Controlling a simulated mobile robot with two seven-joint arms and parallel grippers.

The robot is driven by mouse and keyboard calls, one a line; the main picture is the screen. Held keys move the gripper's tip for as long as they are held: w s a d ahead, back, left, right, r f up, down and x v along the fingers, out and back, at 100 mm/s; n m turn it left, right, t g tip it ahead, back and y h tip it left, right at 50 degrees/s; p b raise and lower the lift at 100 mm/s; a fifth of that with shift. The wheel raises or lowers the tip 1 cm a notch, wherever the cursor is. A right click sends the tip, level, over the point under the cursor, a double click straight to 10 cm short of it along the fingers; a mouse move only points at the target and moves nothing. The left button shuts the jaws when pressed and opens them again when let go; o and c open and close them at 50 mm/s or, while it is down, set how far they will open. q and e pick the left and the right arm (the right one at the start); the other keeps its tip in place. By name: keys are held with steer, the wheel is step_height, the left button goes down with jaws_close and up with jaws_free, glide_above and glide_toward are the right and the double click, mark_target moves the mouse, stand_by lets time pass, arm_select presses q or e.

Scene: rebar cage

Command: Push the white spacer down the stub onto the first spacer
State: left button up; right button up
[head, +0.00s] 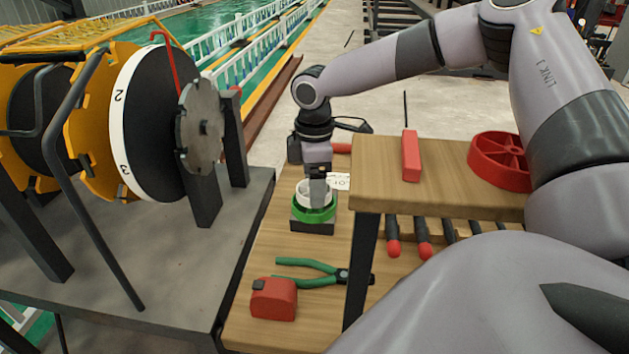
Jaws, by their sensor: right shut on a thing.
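The white spacer (301,187) is a small ring directly above a green spacer (315,212). I cannot tell whether the two touch. The green spacer sits on a dark square block (312,228) on the wooden bench. The stub is hidden behind my gripper and inside the rings. My right gripper (317,197) points down from above and is shut on the white spacer, covering part of its right side. My left gripper is not in view.
A raised wooden shelf (440,192) stands close to the right, with a red bar (411,156) and a red spoked wheel (499,161) on it. Green-handled pliers (312,273) and a red tape measure (273,299) lie in front. A large reel machine (130,125) stands left.

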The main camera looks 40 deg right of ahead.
steer(key=shift+f, duration=0.45)
steer(key=o, duration=1.2)
steer(key=shift+o, duration=0.2)
steer(key=shift+r, duration=0.1)
